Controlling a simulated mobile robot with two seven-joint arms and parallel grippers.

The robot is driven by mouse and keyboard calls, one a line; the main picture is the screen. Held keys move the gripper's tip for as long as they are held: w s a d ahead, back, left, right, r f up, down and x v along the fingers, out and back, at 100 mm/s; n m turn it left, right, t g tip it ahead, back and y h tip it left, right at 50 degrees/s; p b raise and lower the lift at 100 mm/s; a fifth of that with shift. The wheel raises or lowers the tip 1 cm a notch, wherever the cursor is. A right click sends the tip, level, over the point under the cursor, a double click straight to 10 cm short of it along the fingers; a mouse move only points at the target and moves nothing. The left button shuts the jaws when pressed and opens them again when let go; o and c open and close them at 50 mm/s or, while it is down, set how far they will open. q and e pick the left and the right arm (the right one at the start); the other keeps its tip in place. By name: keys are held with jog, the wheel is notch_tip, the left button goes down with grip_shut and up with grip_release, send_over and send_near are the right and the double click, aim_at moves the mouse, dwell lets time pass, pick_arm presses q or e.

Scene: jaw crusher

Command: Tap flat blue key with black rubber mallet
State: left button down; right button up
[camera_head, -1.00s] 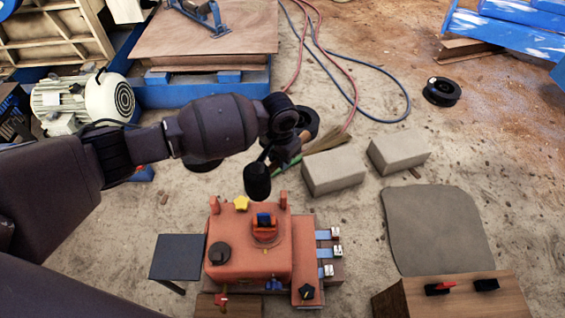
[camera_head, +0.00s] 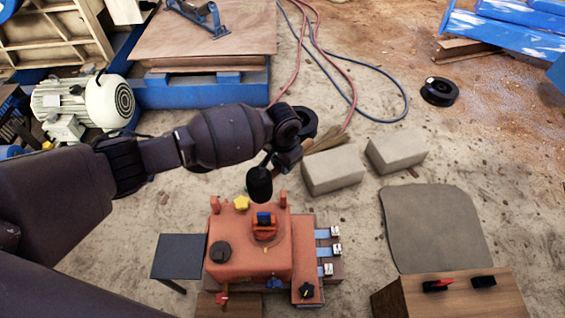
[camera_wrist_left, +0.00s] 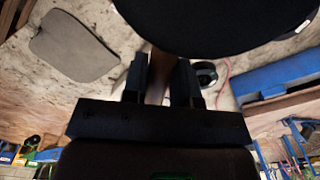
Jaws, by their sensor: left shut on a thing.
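The black rubber mallet's head (camera_head: 259,184) hangs just above the back edge of the red-orange machine (camera_head: 225,268). My left gripper (camera_head: 287,158) is shut on its handle, behind and right of the head. In the left wrist view the mallet head (camera_wrist_left: 215,22) fills the top, and its wooden handle (camera_wrist_left: 157,78) runs between the fingers. On the machine, a blue piece (camera_head: 263,218) stands in an orange fitting, in front of the mallet head and apart from it. Several flat light-blue strips (camera_head: 322,234) stick out at the machine's right side. I cannot tell which is the key.
A yellow star knob (camera_head: 241,202) and orange posts stand on the machine's back edge, close to the mallet. A dark side table (camera_head: 178,257) is at left. Grey blocks (camera_head: 333,171), a grey mat (camera_head: 435,228) and a wooden switch box (camera_head: 450,297) lie right.

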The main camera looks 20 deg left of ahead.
pick_arm(q)
notch_tip(320, 180, down, 14)
jog(key=b, duration=0.4)
notch_tip(320, 180, up, 7)
jog(key=p, duration=0.3)
pick_arm(e)
jog(key=shift+n+t, duration=0.5)
jog(key=shift+t, duration=0.1)
jog(key=shift+w+a+r, duration=0.15)
jog(key=shift+w+r, duration=0.6)
jog(key=shift+w+a+r, duration=0.1)
jog(key=shift+w+r, duration=0.6)
